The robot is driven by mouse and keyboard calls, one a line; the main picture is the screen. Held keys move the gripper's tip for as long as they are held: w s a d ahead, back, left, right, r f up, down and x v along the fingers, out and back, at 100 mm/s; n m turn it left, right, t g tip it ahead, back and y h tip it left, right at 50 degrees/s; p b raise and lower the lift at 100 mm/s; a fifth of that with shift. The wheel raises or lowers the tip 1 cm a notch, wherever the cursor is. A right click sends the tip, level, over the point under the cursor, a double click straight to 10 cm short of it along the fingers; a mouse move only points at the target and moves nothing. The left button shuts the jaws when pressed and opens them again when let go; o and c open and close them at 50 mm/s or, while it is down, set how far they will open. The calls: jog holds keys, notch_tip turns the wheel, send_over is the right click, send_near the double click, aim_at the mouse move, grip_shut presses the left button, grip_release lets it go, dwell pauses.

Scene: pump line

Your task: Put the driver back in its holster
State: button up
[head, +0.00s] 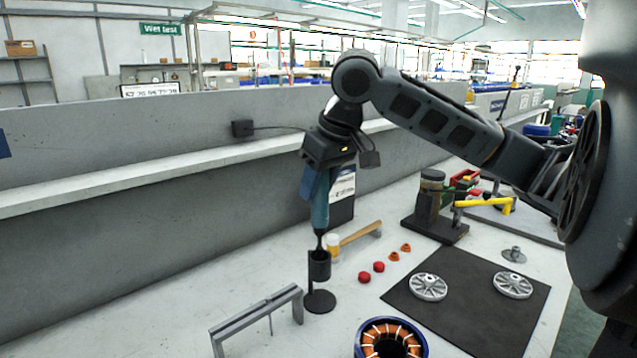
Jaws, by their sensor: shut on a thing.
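The driver (320,205) is a teal, upright tool with a dark, narrow lower end. My gripper (318,170) is shut on its upper part and hangs over the bench from my arm. The holster (319,266) is a black cup on a stem with a round base (319,301). The driver's lower tip is at the cup's mouth; I cannot tell how far inside it sits. The fingertips are partly hidden by the driver and the gripper body.
A mallet (358,234) lies right behind the holster. A grey metal frame (258,318) stands at front left and a copper-wound stator (391,342) at front. Red caps (364,277), a dark mat (465,310) with silver impellers (428,287) and a black press (434,212) are to the right.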

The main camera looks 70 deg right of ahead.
aim_at(319, 210)
jog(key=shift+f, duration=0.2)
jog(key=shift+f+b, duration=0.35)
jog(key=shift+b, duration=0.05)
jog(key=shift+f+b, duration=3.95)
jog(key=shift+f, duration=1.5)
jog(key=o, duration=1.5)
jog(key=shift+r, duration=0.1)
jog(key=shift+r+p, duration=2.7)
jog(key=shift+r, duration=0.2)
jog(key=shift+r, duration=0.1)
